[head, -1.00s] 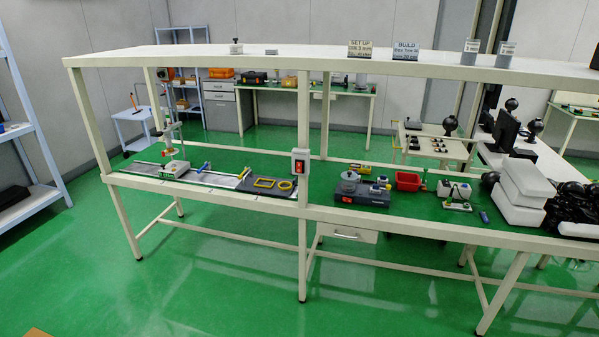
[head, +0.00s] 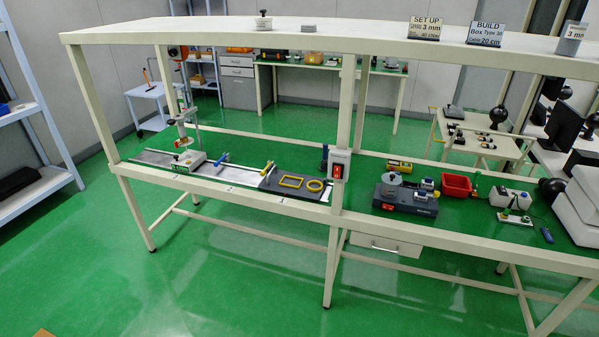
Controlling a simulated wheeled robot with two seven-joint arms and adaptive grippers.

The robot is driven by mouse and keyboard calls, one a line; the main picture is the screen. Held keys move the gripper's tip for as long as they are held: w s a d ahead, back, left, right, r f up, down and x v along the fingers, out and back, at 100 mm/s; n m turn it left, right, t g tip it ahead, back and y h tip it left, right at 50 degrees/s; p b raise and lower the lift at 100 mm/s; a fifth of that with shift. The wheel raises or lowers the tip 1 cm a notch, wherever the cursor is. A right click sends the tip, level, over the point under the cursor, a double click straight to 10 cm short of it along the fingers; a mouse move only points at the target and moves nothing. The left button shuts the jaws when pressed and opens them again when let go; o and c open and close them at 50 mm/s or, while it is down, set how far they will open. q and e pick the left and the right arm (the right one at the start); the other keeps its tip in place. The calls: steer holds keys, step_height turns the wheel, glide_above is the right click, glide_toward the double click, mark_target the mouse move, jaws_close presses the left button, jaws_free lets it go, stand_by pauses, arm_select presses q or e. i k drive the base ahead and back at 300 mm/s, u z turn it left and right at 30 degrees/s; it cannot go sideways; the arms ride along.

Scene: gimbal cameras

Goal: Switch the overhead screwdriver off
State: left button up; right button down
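A grey switch box (head: 339,166) with a red rocker is fixed to the middle front post of the workbench (head: 232,188). I cannot tell which way its rocker is set. At the bench's left end, an upright tool on a stand (head: 184,132) rises above a pale fixture (head: 188,162). I cannot tell for certain which part is the overhead screwdriver. Neither of my grippers is in view.
Right of the post are a dark device (head: 404,203), a red bin (head: 456,186) and white blocks (head: 580,205). A black tray (head: 292,184) with yellow frames lies left of the post. A blue shelf rack (head: 30,120) stands far left. The green floor before the bench is clear.

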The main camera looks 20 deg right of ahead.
mark_target(337, 170)
steer(key=z, duration=0.05)
steer(key=i, duration=1.1)
steer(key=z, duration=0.25)
